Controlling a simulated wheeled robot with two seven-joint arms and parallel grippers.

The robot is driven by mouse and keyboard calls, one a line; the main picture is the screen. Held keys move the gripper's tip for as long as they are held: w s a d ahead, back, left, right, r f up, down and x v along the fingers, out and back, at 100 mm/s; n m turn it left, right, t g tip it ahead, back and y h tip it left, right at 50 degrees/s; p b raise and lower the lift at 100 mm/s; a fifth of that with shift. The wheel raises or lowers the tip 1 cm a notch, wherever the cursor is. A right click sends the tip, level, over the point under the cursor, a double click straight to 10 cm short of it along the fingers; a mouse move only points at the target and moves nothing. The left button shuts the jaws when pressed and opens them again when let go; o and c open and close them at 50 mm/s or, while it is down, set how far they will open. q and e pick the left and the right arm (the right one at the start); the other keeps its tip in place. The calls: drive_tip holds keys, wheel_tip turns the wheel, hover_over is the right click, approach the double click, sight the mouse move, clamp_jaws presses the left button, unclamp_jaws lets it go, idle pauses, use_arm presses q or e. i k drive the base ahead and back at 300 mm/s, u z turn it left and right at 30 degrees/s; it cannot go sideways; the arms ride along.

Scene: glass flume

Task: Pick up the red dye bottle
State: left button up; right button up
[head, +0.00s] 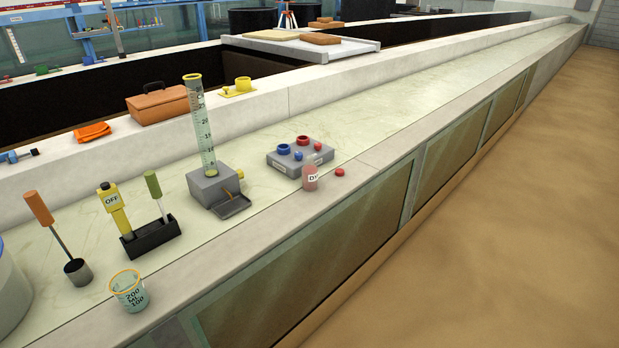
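Neither of my grippers is in view.
A grey block with blue and red rings (299,160) sits just behind the bottle. Left are a graduated cylinder (202,130) on a grey base (208,187), a black holder (150,240) with tools and a glass beaker (129,292). The ledge to the right is clear.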

sight(310, 172)
drive_tip(key=u, duration=0.55)
drive_tip(key=k, duration=0.65)
drive_tip(key=z, duration=0.15)
drive_tip(key=i, duration=0.6)
drive_tip(key=z, duration=0.95)
drive_tip(key=i, duration=1)
drive_tip(key=u, duration=0.75)
drive_tip(key=i, duration=0.6)
drive_tip(key=u, duration=0.65)
